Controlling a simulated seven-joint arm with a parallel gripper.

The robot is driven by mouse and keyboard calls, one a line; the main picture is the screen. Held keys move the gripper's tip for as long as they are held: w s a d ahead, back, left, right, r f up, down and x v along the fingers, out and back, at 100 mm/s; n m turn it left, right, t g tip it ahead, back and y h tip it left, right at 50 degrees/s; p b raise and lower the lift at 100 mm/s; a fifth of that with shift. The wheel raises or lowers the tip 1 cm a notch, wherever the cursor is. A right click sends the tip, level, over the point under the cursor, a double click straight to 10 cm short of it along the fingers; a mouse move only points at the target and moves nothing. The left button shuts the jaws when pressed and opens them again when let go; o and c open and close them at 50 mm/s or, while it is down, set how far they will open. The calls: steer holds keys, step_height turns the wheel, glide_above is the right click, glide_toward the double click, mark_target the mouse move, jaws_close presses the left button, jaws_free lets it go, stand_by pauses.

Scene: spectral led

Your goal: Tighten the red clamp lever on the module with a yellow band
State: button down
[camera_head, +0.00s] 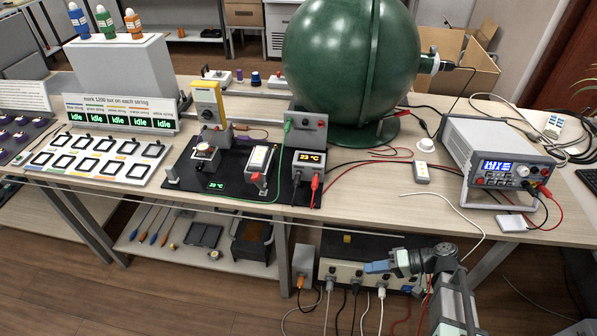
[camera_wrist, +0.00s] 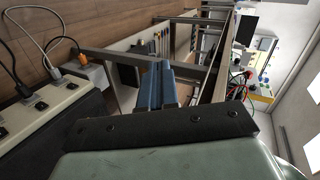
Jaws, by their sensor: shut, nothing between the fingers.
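A white module (camera_head: 259,161) with a narrow yellow stripe stands on the black mat (camera_head: 232,190) at the middle of the bench in the head view. A red lever (camera_head: 258,181) shows at its front lower edge; its exact angle is too small to tell. My gripper (camera_head: 367,267) is in front of the bench and below its top, far from the module to the lower right. Its blue fingers are shut and empty. They also show at the middle of the wrist view (camera_wrist: 155,88). I cannot make out the module in the wrist view.
A green wire arcs close by. A green sphere (camera_head: 350,60) stands behind, a power supply (camera_head: 500,165) at right. The bench front edge lies between gripper and module.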

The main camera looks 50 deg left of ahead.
steer(key=s+a+r+n+g, duration=0.3)
steer(key=a+r+n, duration=0.1)
steer(key=a+r, duration=1.15)
steer(key=m+t, duration=0.4)
steer(key=m, duration=0.2)
glide_toward(259, 175)
steer(key=x, duration=0.7)
steer(key=shift+d, duration=0.1)
